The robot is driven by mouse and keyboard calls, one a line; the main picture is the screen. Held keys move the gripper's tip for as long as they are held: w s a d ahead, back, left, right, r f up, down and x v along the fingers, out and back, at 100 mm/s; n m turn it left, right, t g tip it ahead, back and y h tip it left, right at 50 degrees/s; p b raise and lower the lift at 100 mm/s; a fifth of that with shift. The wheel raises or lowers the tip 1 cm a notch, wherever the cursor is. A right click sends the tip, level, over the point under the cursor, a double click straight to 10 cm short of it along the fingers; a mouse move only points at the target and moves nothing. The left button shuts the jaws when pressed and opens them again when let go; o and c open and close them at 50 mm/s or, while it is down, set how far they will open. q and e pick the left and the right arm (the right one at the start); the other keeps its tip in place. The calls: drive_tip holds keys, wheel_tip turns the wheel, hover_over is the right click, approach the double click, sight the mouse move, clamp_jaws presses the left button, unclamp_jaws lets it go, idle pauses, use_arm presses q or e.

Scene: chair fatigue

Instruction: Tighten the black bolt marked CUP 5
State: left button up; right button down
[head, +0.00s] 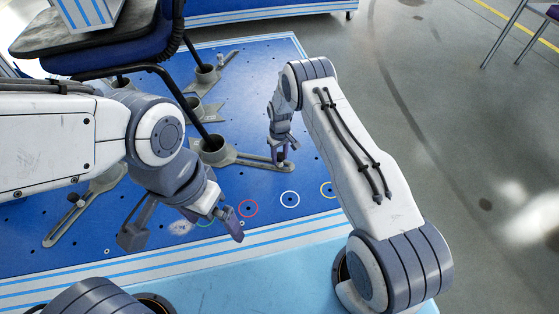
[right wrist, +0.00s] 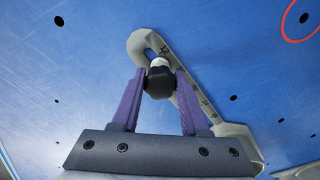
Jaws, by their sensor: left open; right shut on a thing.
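The black bolt (right wrist: 159,84) has a lobed knob head and stands in the slot of a grey slotted arm (right wrist: 190,103). Its marking cannot be read. In the right wrist view, my right gripper (right wrist: 158,76) has its purple fingers on both sides of the knob, shut on it. In the head view, my right gripper (head: 281,158) is at the outer end of the arm (head: 250,160) running from a grey cup (head: 213,150), and mostly hides the bolt. My left gripper (head: 183,232) is open and empty, above the front of the blue plate.
A chair with a blue seat (head: 110,55) stands with black legs in grey cups on the blue plate (head: 255,75). Other slotted arms with knobs lie left (head: 85,207) and at the back (head: 222,62). Red (head: 248,201), white (head: 290,191) and yellow rings mark the front right.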

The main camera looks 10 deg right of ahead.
drive_tip(key=shift+c, duration=2.2)
unclamp_jaws()
drive_tip(key=n, duration=0.3)
drive_tip(key=shift+n, duration=0.3)
drive_tip(key=shift+n, duration=0.3)
drive_tip(key=n, duration=0.3)
drive_tip(key=shift+n, duration=0.3)
drive_tip(key=shift+n, duration=0.3)
